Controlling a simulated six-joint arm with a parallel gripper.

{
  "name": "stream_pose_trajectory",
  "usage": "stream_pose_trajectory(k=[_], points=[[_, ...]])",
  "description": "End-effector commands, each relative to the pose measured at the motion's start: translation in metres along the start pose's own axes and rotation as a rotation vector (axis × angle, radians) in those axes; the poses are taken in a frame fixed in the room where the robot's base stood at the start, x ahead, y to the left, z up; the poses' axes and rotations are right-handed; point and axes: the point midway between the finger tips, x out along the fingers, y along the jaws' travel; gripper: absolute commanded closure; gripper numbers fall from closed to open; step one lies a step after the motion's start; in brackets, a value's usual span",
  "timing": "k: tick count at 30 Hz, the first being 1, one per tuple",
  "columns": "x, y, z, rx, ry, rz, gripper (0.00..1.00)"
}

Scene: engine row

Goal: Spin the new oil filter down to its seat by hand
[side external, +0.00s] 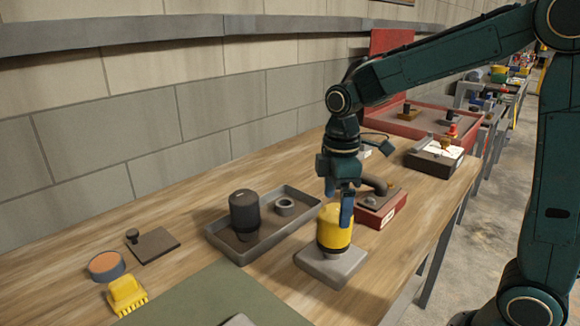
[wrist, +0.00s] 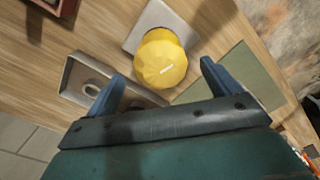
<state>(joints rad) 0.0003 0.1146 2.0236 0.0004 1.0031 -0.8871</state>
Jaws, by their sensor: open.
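The yellow oil filter (side external: 335,229) stands upright on a grey square block (side external: 332,262) near the front edge of the bench. A gap or dark band shows under its lower rim, but I cannot tell how far down it sits. In the wrist view the filter's faceted top (wrist: 160,62) lies just beyond and between my two blue fingers. My gripper (side external: 342,205) is open at the filter's top; it also shows in the wrist view (wrist: 162,78) with the fingers spread wide. I cannot tell whether a finger touches the filter.
A grey tray (side external: 262,246) left of the filter holds a dark filter (side external: 244,212) and a ring (side external: 285,206). A red block (side external: 380,208) with a dark bent pipe stands behind right. A yellow brush (side external: 126,294), an orange-topped tin (side external: 106,265) and a green mat (side external: 215,298) lie at left.

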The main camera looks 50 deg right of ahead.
Motion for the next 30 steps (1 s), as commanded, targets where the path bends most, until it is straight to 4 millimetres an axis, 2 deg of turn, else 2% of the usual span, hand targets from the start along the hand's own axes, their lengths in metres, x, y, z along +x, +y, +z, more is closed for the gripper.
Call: stream_pose_trajectory(k=[9, 15, 29, 30], points=[[0.044, -0.001, 0.001, 0.0, -0.003, -0.003, 0.11], [0.062, -0.001, 0.0, 0.0, -0.002, -0.002, 0.11], [0.07, 0.0, 0.0, 0.0, 0.0, 0.0, 0.11], [0.07, 0.0, 0.0, 0.0, 0.0, 0.0, 0.19]])
